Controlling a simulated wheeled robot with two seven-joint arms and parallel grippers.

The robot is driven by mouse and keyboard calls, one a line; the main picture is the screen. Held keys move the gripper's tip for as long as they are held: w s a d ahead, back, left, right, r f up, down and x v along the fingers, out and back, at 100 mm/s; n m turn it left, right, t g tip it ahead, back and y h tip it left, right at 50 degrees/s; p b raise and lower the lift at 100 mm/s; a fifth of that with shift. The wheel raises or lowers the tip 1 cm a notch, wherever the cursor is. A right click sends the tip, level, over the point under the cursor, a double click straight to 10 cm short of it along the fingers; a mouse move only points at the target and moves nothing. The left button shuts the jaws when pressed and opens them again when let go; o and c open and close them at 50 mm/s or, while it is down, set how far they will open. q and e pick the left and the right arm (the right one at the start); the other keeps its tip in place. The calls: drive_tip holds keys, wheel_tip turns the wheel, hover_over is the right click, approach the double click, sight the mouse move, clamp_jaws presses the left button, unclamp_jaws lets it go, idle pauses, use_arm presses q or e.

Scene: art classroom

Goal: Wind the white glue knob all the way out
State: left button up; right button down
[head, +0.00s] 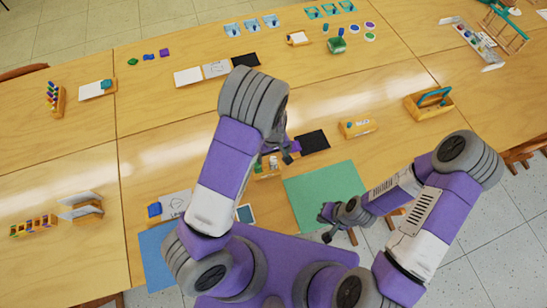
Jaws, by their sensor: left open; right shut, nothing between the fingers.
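A small wooden holder (267,175) stands near the middle of the table, just left of the green mat. Small whitish parts (273,161) show on top of it; the white glue knob seems to be among them, but it is too small to tell apart. My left gripper (289,154) is open, just right of and close to these parts, partly hidden by my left arm. I cannot tell whether it touches them. My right gripper (325,227) is shut and empty, near the lower edge of the green mat.
A green mat (325,185) lies right of the holder, with a black sheet (313,141) behind it. A wooden block (357,128) and a wooden box (429,105) stand further right. A blue mat (157,255) lies at front left.

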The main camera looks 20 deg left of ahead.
sight(273, 160)
drive_tip(key=shift+r, duration=0.1)
idle(0.4)
use_arm(q)
drive_tip(key=n+p, duration=0.1)
drive_tip(key=n, duration=0.2)
drive_tip(key=shift+r+p, duration=0.15)
drive_tip(key=shift+p, duration=0.15)
use_arm(e)
drive_tip(key=shift+r, duration=0.7)
use_arm(q)
drive_tip(key=n+p, duration=0.1)
drive_tip(key=n, duration=0.3)
use_arm(e)
drive_tip(key=shift+r, duration=0.55)
use_arm(q)
drive_tip(key=shift+f+b, duration=0.8)
drive_tip(key=shift+f, duration=0.5)
use_arm(e)
drive_tip(key=shift+f, duration=0.85)
use_arm(q)
drive_tip(key=c, duration=1.5)
